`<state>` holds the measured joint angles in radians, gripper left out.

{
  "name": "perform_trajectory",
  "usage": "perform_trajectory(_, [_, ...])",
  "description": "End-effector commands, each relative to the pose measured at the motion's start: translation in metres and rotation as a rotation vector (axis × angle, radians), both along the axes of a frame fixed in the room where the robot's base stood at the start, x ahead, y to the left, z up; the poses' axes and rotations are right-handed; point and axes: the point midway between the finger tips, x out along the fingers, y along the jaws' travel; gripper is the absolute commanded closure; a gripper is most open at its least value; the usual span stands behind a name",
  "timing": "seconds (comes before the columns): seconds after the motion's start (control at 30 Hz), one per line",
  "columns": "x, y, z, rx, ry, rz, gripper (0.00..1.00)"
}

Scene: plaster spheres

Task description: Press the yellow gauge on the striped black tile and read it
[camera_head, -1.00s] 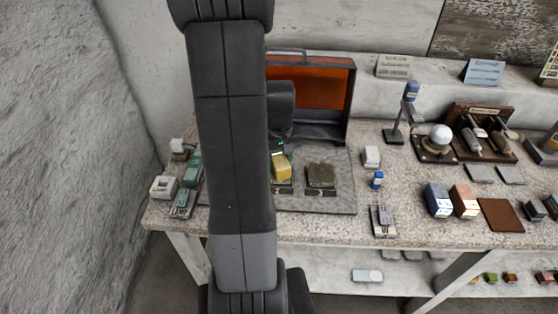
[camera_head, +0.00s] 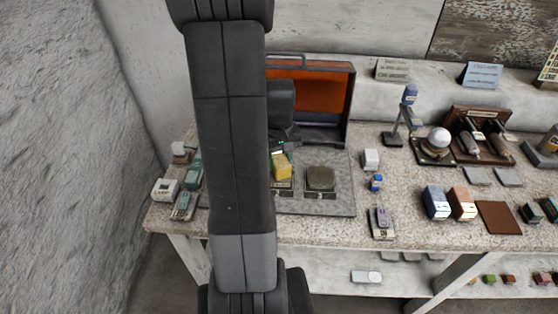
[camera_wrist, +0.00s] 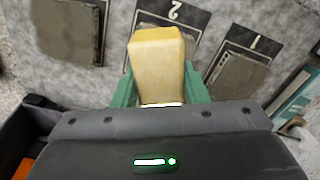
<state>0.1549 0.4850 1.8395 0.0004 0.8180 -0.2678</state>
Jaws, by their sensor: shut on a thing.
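The yellow gauge (camera_wrist: 158,60) is a block with rounded edges, held between the green fingers of my gripper (camera_wrist: 160,92) in the wrist view. In the head view the gauge (camera_head: 281,167) stands over the middle-left part of a grey speckled board, partly behind my arm. Beyond it in the wrist view is a dark plate (camera_wrist: 172,14) marked 2, with a grey tile partly hidden by the gauge. I cannot tell whether the gauge touches that tile. No stripes can be made out on the tiles.
A dark greenish tile (camera_wrist: 72,28) lies to the left in the wrist view, and a grey tile (camera_wrist: 235,75) on a plate marked 1 to the right. An open orange-lined case (camera_head: 325,95) stands behind the board. Small instruments, including a blue one (camera_head: 376,182), stand to its right.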

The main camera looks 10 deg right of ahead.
Motion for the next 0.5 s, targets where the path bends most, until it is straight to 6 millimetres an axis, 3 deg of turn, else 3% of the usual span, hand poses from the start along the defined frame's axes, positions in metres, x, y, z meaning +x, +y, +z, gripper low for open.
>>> perform_trajectory(0.5, [0.001, 0.0, 0.046, -0.001, -0.002, 0.0, 0.78])
